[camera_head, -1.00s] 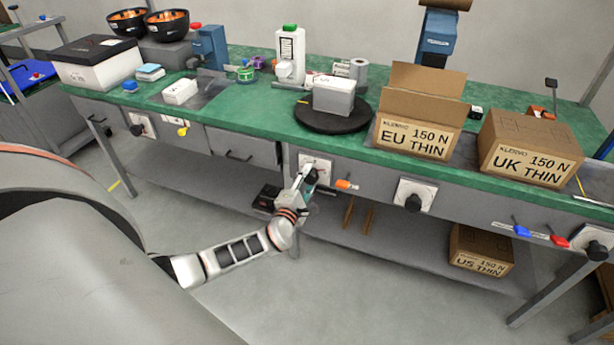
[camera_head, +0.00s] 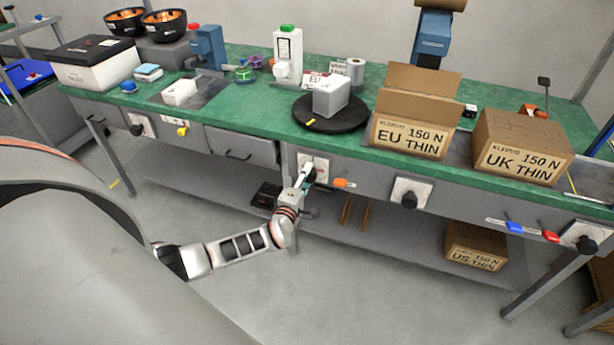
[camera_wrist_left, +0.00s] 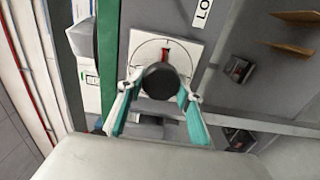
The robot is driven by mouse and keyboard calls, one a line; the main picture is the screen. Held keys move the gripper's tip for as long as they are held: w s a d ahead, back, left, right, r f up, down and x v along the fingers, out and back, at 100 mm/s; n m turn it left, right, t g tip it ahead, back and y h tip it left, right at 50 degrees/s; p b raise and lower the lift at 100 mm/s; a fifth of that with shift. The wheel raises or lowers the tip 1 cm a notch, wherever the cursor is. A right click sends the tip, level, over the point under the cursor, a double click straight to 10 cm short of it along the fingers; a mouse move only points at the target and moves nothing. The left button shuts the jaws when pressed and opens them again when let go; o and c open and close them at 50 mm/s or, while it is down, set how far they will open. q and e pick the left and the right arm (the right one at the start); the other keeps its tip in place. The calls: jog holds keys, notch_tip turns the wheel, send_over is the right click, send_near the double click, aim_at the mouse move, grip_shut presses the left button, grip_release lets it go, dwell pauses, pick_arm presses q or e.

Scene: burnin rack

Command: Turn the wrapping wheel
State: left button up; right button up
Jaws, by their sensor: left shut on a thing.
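The black round turntable (camera_head: 345,120) lies on the green bench top with a white-grey box (camera_head: 331,96) on it. A yellow mark shows at its front-left edge. Below, on the bench's front panel, is a white plate (camera_head: 318,163) with a dark round knob, mostly hidden by my gripper. In the left wrist view the dark knob (camera_wrist_left: 160,82) sits on its white dial plate (camera_wrist_left: 191,47), with a red mark above it. My left gripper (camera_head: 307,174) is at this knob; in the wrist view its teal fingers (camera_wrist_left: 158,98) are shut on the knob's two sides. My right gripper is out of view.
Cartons marked EU (camera_head: 408,136) and UK (camera_head: 520,147) stand right of the turntable. Another knob (camera_head: 409,200) and an orange-tipped part (camera_head: 342,183) stick out from the front panel. A lower shelf (camera_head: 400,240) runs beneath, holding a US carton (camera_head: 475,246).

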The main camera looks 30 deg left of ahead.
pick_arm(q)
jog(key=shift+d, duration=0.1)
jog(key=o, duration=1.1)
jog(key=v, duration=1.2)
